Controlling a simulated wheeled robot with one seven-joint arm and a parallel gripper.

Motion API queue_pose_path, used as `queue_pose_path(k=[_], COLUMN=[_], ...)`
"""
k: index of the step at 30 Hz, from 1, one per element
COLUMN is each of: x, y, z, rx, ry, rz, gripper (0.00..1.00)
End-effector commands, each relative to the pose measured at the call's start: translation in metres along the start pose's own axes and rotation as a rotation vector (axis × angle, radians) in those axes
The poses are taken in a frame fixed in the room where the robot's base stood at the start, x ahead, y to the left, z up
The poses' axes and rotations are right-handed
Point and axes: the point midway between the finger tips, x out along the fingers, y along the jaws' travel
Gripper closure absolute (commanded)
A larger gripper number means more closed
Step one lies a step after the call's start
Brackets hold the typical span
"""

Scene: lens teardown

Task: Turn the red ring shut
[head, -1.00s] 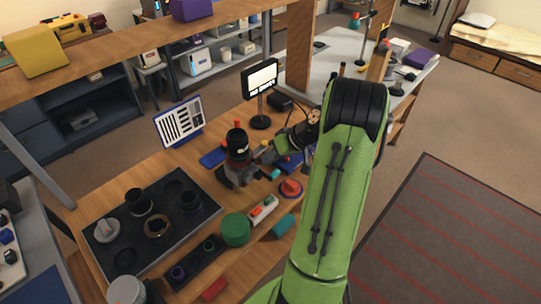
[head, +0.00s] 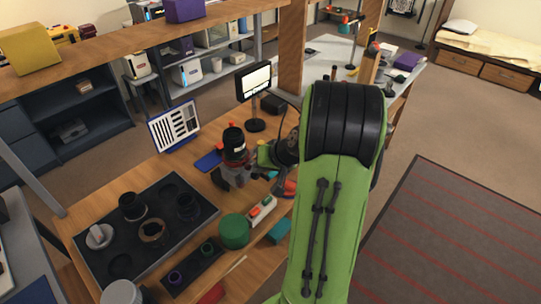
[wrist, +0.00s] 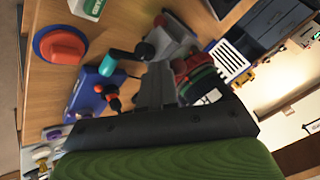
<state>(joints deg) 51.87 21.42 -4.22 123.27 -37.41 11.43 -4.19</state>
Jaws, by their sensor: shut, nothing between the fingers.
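A dark, upright lens (head: 234,146) sits in a grey clamp (head: 236,175) on the wooden bench. In the wrist view, the lens (wrist: 208,88) shows dark and green bands, with a red band (wrist: 192,64) that I take for the red ring. The grey clamp (wrist: 170,38) is beside it. My gripper (wrist: 158,72) is shut and empty, its fingers pointing toward the clamp and lens. I cannot tell whether they touch. In the head view, my wrist is just right of the lens, and the fingertips are hard to make out.
A red knob on a blue disc (wrist: 60,45) lies near the bench edge. A black tray (head: 92,238) with lens parts, a green cylinder (head: 234,231) and a button box (head: 262,211) stand nearer. A screen (head: 254,82) and a striped panel (head: 174,125) stand behind.

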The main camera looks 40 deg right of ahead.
Motion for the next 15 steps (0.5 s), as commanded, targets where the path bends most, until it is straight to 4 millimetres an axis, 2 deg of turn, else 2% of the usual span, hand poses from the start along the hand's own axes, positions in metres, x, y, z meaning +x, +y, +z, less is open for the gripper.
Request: queue_pose_path(k=[6, 15], x=[0.0021, 0.0017], y=[-0.0086, -0.0076], z=[0.0071, 0.0042], rx=[0.005, 0.005], ry=[0.003, 0.002], rz=[0.004, 0.004], gripper=[1.0, 1.0])
